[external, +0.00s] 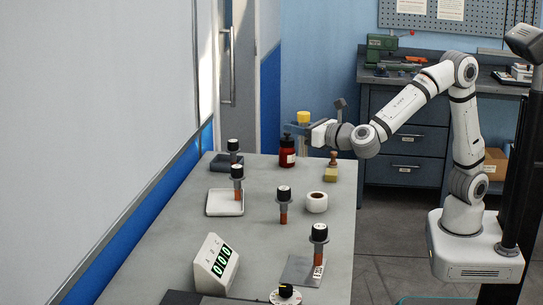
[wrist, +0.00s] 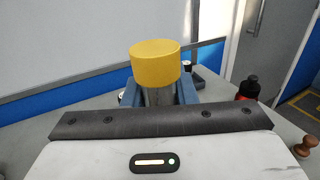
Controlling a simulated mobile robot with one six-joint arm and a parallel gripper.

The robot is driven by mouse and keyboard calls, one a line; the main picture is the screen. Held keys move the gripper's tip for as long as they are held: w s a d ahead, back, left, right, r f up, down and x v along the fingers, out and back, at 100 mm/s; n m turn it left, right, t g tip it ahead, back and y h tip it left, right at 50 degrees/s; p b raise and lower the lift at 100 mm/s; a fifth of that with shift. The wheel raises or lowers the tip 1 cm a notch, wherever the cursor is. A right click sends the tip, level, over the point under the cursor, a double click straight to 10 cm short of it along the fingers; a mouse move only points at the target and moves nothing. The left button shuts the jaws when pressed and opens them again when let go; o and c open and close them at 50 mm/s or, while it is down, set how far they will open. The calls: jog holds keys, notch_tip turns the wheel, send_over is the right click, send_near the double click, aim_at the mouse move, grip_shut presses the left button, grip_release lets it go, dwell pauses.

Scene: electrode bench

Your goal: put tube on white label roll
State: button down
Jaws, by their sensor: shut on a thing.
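My gripper (external: 304,128) is shut on a tube with a yellow cap (external: 303,117), held upright above the far right part of the bench. In the wrist view the tube's yellow cap (wrist: 154,63) stands up between the blue fingers (wrist: 158,96), with a grey metallic body below it. The white label roll (external: 317,202) lies on the bench near its right edge, in front of and below my gripper in the external view. The roll is not seen in the wrist view. The tube's lower end is partly hidden.
A red bottle (external: 287,151) and a wooden stamp (external: 331,168) stand near the gripper. Black-capped electrodes stand around the roll, one (external: 284,204) close to its left. A white tray (external: 225,203) and a counter display (external: 216,264) are further left.

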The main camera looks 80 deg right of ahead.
jog(key=s+a+n+y+b, duration=0.1)
jog(key=s+a+y+b, duration=0.15)
jog(key=s, duration=0.25)
jog(key=shift+t+h, duration=0.35)
jog(key=shift+t, duration=0.05)
jog(key=f, duration=0.3)
jog(key=f+b, duration=0.1)
jog(key=f, duration=0.2)
jog(key=f+b, duration=0.1)
jog(key=f, duration=0.3)
jog(key=shift+w+a, duration=0.15)
jog(key=shift+w, duration=0.1)
jog(key=shift+f, duration=0.25)
jog(key=c, duration=1.2)
grip_release()
jog(key=shift+o, duration=0.2)
